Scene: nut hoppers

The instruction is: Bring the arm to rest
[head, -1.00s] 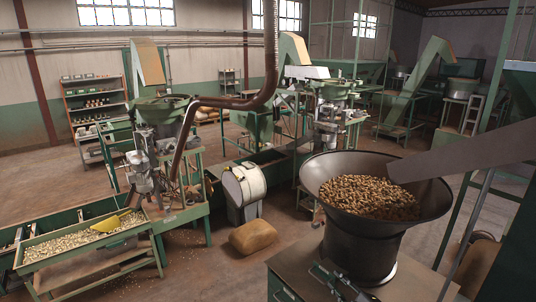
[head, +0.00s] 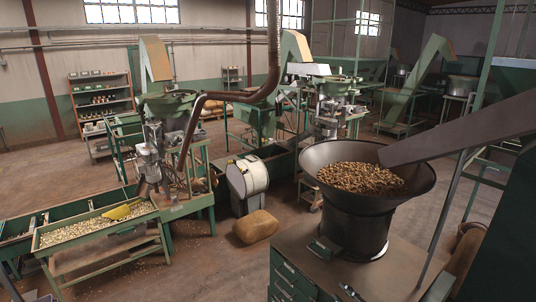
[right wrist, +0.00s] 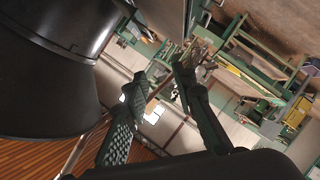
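My right gripper (head: 350,291) shows only as a small dark piece at the bottom edge of the head view, in front of the green cabinet. In the right wrist view, the right gripper's two fingers (right wrist: 158,78) stand apart with a clear gap between them, and nothing is held. A large dark hopper (right wrist: 60,60) fills the left side of that view, beside the fingers. I cannot make out my left gripper in the head view.
A wide dark hopper (head: 360,225) full of brown nuts stands on a green cabinet (head: 290,262), with a chute (head: 470,130) over it. A sack (head: 256,228) lies on the floor by a white drum (head: 247,177). A nut trough (head: 75,252) stands at left.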

